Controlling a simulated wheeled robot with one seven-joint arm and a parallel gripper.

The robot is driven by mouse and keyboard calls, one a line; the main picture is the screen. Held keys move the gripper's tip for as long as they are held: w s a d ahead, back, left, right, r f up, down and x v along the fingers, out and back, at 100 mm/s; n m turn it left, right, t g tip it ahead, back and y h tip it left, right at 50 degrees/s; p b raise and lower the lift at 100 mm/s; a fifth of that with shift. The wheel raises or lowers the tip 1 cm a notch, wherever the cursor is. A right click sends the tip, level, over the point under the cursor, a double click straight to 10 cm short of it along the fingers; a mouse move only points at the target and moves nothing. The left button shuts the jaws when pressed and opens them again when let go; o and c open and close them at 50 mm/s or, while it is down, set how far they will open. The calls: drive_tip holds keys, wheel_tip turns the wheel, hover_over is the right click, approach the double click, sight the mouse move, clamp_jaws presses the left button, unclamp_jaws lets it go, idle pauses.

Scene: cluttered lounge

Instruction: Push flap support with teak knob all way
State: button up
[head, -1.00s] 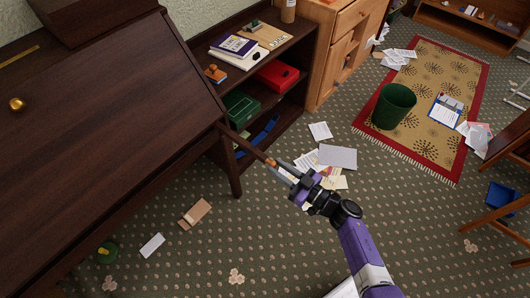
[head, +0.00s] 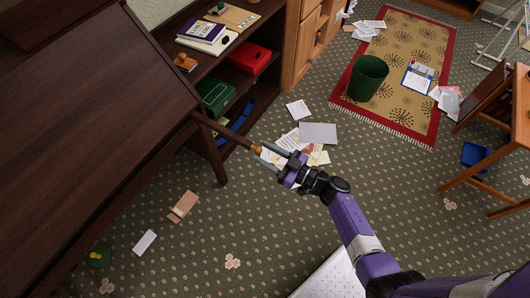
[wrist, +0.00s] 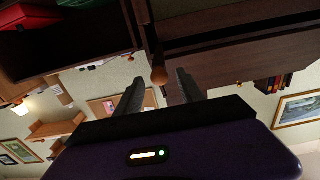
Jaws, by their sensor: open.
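The flap support (head: 225,130) is a dark wooden bar sticking out from the right side of the dark slant-front desk (head: 85,120). Its teak knob (head: 256,149) is a small orange-brown piece at the outer end. My gripper (head: 260,153) is open, with its fingertips close around the knob end. In the wrist view the knob (wrist: 159,75) shows between the tips of my open gripper (wrist: 160,82), nearer the right finger. I cannot tell whether a finger touches it. The bar's inner end is hidden in the desk.
A dark shelf (head: 225,68) with books and boxes stands behind the bar. Papers (head: 318,133) lie on the carpet beyond my gripper. A green bin (head: 367,77) stands on the rug. A wooden chair (head: 490,145) is at right.

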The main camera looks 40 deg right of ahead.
drive_tip(key=v, duration=0.7)
drive_tip(key=shift+s+d, duration=0.15)
drive_tip(key=shift+s, duration=0.2)
drive_tip(key=s+d+r+t+h, duration=0.2)
drive_tip(key=d+r+h, duration=0.3)
drive_tip(key=r, duration=0.5)
drive_tip(key=s+a+r+m+g, duration=0.1)
drive_tip(key=s+a+r+g, duration=0.1)
drive_tip(key=s+a+r, duration=0.4)
drive_tip(key=s+a+r+m+g, duration=0.2)
drive_tip(key=s+a+r, duration=0.4)
drive_tip(key=s, duration=0.8)
drive_tip(key=shift+s+a+r+m+h, duration=0.25)
drive_tip(key=shift+s+a+m+h, duration=0.05)
drive_tip(key=shift+a, duration=1.55)
